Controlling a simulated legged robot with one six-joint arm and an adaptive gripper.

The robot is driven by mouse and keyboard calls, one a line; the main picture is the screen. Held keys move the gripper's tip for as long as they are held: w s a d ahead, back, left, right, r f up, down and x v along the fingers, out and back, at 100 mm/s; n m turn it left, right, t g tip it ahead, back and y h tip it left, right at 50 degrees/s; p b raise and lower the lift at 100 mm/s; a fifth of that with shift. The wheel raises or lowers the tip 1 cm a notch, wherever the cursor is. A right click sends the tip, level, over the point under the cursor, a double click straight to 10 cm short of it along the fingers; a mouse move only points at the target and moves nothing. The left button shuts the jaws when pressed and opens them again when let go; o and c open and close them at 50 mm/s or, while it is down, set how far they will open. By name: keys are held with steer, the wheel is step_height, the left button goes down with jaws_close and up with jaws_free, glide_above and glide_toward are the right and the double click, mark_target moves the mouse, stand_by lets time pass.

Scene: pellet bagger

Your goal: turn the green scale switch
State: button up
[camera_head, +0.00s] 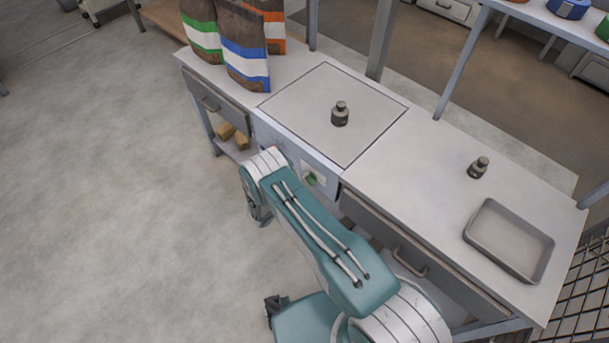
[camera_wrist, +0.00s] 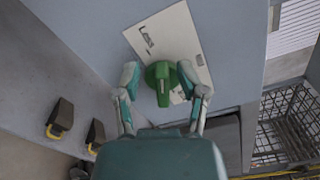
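The green scale switch (camera_head: 311,179) is on the front panel of the scale (camera_head: 336,113), mostly behind my arm in the head view. In the wrist view the green switch (camera_wrist: 162,82) is a round knob with a raised grip, mounted on a white label plate (camera_wrist: 170,38) with some lettering. My gripper (camera_wrist: 166,88) has its two fingers apart, one on each side of the knob. I cannot tell whether the fingers touch it. In the head view the gripper is hidden by my arm.
A dark weight (camera_head: 340,114) stands on the scale plate, and another weight (camera_head: 478,167) stands on the bench near a grey tray (camera_head: 508,240). Striped bags (camera_head: 243,47) stand at the back left. A drawer handle (camera_head: 409,262) sticks out below the bench top.

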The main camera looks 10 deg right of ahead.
steer(key=v, duration=1.1)
steer(key=shift+a, duration=0.15)
steer(key=shift+r, duration=0.1)
steer(key=s+d+r+m+g+y, duration=0.1)
steer(key=d+r+m+g, duration=0.2)
steer(key=r+m, duration=0.5)
steer(key=s+d+r+m+g+y, duration=0.1)
steer(key=d+r+m+g+y, duration=0.25)
steer(key=r, duration=0.85)
steer(key=d+r+m+g, duration=0.3)
steer(key=r+m+g, duration=0.1)
steer(key=r+m, duration=0.5)
steer(key=s+r+m+t+y, duration=0.3)
steer(key=s+r+m+y, duration=0.2)
steer(key=s+r+m, duration=0.3)
steer(key=s+d+r+m+t+y, duration=0.1)
steer(key=s+r+m+t+y, duration=0.2)
steer(key=s+r+m, duration=0.6)
steer(key=shift+s+r+y, duration=1.1)
steer(key=shift+s+y, duration=0.15)
steer(key=shift+s, duration=1.9)
steer(key=shift+d+m, duration=0.1)
steer(key=shift+m, duration=0.15)
